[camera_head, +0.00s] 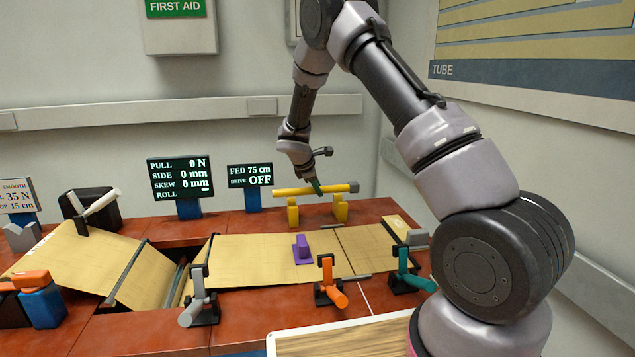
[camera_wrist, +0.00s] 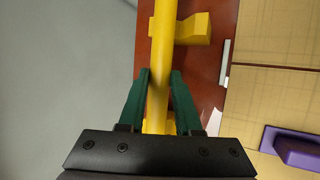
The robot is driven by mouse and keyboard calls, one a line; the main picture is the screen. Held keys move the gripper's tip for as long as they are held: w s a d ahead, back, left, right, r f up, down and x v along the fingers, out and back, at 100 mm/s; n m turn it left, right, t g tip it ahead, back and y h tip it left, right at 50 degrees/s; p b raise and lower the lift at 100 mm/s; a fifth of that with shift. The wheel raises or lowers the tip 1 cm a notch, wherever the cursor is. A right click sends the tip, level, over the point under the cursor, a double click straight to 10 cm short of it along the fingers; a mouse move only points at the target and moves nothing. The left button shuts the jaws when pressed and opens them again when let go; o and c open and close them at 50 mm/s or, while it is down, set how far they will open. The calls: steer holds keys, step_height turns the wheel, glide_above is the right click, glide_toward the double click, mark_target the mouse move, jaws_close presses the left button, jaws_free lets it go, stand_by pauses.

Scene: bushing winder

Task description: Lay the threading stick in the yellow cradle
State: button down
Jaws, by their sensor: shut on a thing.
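The yellow threading stick (camera_head: 297,191) lies level along the top of the yellow cradle's two posts (camera_head: 293,213) at the back right of the bench. I cannot tell whether it rests in the posts or sits just above them. My gripper (camera_head: 317,187) is shut on the stick near its middle, between the posts. In the wrist view the green fingers (camera_wrist: 159,92) stand on either side of the stick (camera_wrist: 161,60). One cradle post (camera_wrist: 192,29) shows beyond them, under the stick; the other is mostly hidden by my gripper.
A purple block (camera_head: 302,250) sits on the tan sheet (camera_head: 262,252) in front of the cradle. Orange (camera_head: 328,280) and teal (camera_head: 404,268) handled clamps stand along the front. A drive display (camera_head: 249,177) stands left of the cradle, and the wall is close behind.

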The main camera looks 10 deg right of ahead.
steer(key=shift+f, duration=1.9)
steer(key=shift+f, duration=0.35)
steer(key=c, duration=0.5)
jaws_free()
steer(key=v, duration=1)
steer(key=shift+s+a+r, duration=0.15)
steer(key=shift+r, duration=0.15)
